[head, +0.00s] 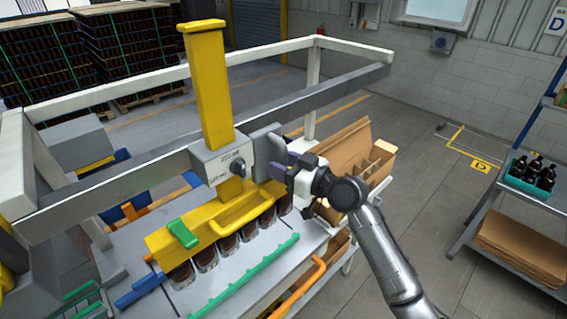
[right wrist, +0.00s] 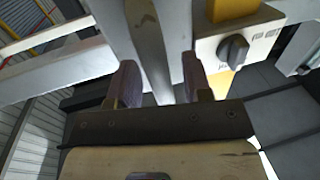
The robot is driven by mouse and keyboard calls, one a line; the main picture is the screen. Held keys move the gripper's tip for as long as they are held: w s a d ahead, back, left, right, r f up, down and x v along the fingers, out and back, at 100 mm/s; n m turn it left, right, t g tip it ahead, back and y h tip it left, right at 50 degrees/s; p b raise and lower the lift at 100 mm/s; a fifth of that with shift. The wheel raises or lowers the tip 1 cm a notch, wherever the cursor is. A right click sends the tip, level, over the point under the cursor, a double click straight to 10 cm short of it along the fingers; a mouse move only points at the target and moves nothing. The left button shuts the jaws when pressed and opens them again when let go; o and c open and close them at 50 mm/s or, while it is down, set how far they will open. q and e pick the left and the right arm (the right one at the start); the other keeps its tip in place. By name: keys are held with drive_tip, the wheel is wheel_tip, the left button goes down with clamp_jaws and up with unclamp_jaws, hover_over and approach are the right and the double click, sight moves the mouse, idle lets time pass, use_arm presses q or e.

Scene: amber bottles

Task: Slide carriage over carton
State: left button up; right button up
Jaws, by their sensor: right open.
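The carriage (head: 222,162) is a grey block with a knob on the long grey rail (head: 335,90). A tall yellow column (head: 208,80) passes through it, with a yellow head (head: 200,230) below. A row of amber bottles (head: 228,247) shows under the head; I cannot tell whether it grips them. The open cardboard carton (head: 345,148) with dividers stands to the right of the carriage, partly hidden by my arm. My right gripper (head: 275,165) is at the carriage's right side. In the right wrist view its fingers (right wrist: 160,85) are apart, with a grey bar beyond; contact is unclear.
A green toothed strip (head: 245,275) and an orange handle (head: 300,290) lie at the bench's front. A shelf at right holds a teal crate (head: 515,185) of dark bottles and flat cardboard (head: 520,248). Stacked pallets (head: 120,50) stand behind. Floor is free between bench and shelf.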

clamp_jaws()
idle(0.3)
